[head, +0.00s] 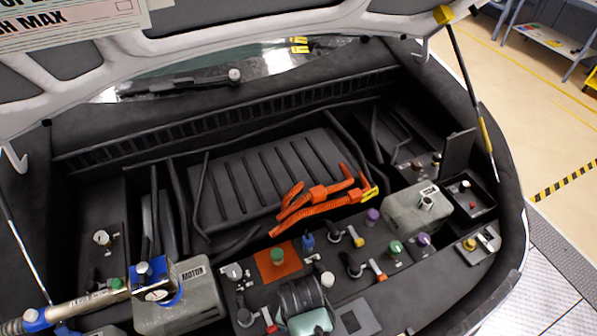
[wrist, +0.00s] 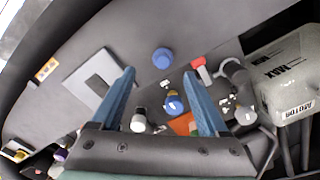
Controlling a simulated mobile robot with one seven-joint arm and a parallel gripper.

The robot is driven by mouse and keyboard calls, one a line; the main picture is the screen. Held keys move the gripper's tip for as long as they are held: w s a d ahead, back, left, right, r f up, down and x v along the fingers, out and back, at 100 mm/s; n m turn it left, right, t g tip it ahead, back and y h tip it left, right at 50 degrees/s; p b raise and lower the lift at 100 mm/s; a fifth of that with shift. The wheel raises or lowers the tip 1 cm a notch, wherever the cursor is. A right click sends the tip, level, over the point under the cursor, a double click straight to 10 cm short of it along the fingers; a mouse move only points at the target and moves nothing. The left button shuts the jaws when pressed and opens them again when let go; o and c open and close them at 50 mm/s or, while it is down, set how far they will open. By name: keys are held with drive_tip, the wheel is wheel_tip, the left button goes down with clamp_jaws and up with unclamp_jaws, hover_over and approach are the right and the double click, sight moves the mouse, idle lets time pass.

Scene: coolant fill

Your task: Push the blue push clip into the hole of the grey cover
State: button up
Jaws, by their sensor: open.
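A round blue piece, which looks like the blue push clip (wrist: 162,58), stands on the dark panel in the wrist view. It lies between and just beyond the fingertips of my gripper (wrist: 160,74), which is open and empty. In the head view my gripper's dark body hides this spot, and its fingertips are not visible. A flat grey square piece, probably the grey cover (wrist: 100,80), lies left of the left finger in the wrist view. It also shows in the head view (head: 345,321). Its middle is dark; I cannot make out a round hole.
The grey MOTOR tank (wrist: 286,80) stands to the right in the wrist view. A red piece (wrist: 200,70) lies near the right fingertip. A white-topped cap (wrist: 138,122) and a blue cap (wrist: 174,104) stand between the fingers. Orange cables (head: 320,200) lie farther back.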

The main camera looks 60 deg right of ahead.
drive_tip(key=shift+w+a+f+p, duration=0.1)
drive_tip(key=shift+f+p, duration=0.15)
drive_tip(key=shift+f, duration=1.35)
drive_tip(key=shift+w+a+f+p, duration=0.1)
drive_tip(key=shift+f+p, duration=0.15)
drive_tip(key=shift+f, duration=1.35)
clamp_jaws()
